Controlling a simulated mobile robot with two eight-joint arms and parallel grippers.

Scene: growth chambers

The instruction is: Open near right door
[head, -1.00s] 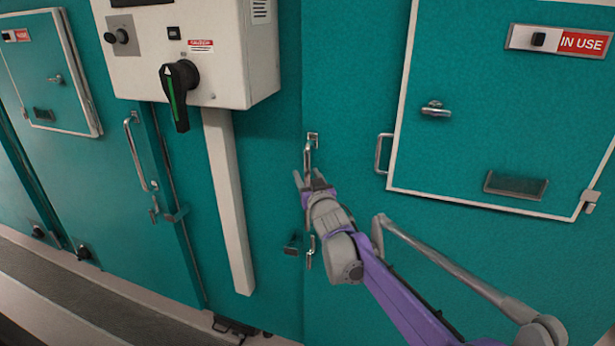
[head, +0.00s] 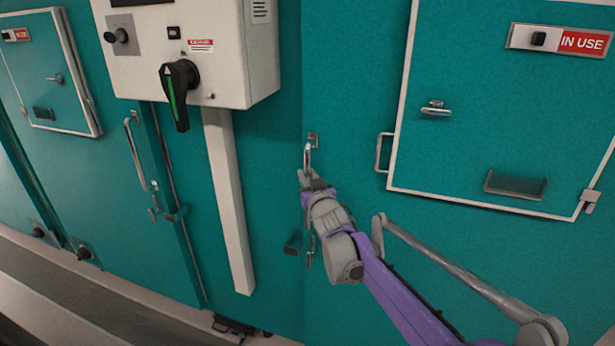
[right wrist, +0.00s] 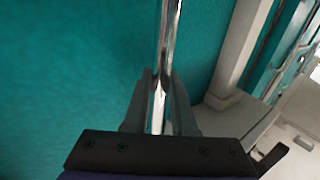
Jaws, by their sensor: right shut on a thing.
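The near right door (head: 350,90) is a teal panel, and it looks closed. Its long metal handle (head: 308,158) stands upright near the door's left edge. My right gripper (head: 308,176) is shut on this handle. In the right wrist view the shiny handle bar (right wrist: 170,40) runs upright between the two fingers of the gripper (right wrist: 160,100). The gripper and forearm hide the middle of the handle in the head view; its lower end shows below them. My left gripper is not in view.
A white control box (head: 190,50) with a black and green rotary switch (head: 179,95) sticks out to the left, above a white post (head: 229,200). A smaller framed hatch (head: 500,120) with an "IN USE" sign (head: 582,41) is at the right. Another teal door with a handle (head: 135,150) is further left.

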